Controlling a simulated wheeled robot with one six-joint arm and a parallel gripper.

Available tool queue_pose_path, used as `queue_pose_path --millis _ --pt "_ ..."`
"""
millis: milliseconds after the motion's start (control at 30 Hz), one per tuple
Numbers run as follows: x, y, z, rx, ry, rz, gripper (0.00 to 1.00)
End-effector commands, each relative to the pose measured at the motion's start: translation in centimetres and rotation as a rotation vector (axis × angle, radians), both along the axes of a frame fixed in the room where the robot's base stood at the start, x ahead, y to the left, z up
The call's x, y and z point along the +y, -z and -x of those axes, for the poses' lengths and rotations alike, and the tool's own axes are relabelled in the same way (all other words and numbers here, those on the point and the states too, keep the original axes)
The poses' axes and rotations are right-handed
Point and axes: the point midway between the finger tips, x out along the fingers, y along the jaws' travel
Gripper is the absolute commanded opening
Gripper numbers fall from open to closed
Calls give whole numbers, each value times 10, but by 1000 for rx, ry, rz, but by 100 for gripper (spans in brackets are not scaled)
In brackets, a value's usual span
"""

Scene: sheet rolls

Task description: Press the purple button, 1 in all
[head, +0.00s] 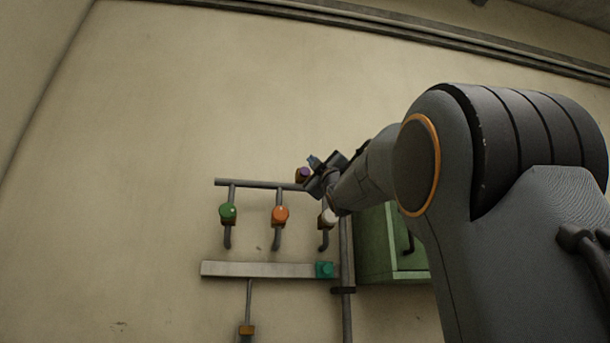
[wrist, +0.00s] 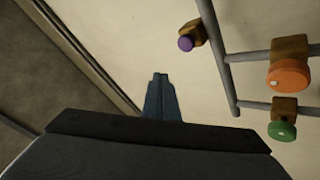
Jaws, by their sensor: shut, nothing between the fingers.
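The purple button (head: 304,173) shows in the head view near the right end of a horizontal wall pipe, partly overlapped by my gripper. In the wrist view the purple button (wrist: 186,43) is a small round cap on a wooden block, above and right of my fingertips. My gripper (head: 313,161) is at the wall pipes in the head view. In the wrist view my gripper (wrist: 160,78) is shut and empty, its blue-grey fingers together. A gap shows in the picture between the fingertips and the purple button; I cannot tell its depth.
A green button (head: 228,211), an orange button (head: 280,214) and a white button (head: 328,216) hang below the pipe. A teal button (head: 324,269) sits on a pale bar (head: 258,270). A green cabinet (head: 377,245) stands right. The wall left is bare.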

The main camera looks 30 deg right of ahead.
Motion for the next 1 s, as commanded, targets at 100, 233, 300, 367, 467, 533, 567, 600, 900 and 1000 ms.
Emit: queue_pose_path --millis 100,233,300,367,467,533,567,600,900,1000 --pt "2 -13 8 -30 8 28 0" --pt "2 -16 10 -37 10 34 0" --pt "2 -16 10 -35 9 33 0" --pt "2 -15 10 -35 9 33 0" --pt "2 -15 10 -34 8 33 0" --pt "1 -15 8 -34 9 32 0" --pt "1 -15 6 -33 8 32 0" --pt "0 -15 3 -33 8 31 0" --pt "-10 -17 -30 -31 8 30 0" --pt "-13 -17 -43 -32 8 31 0"
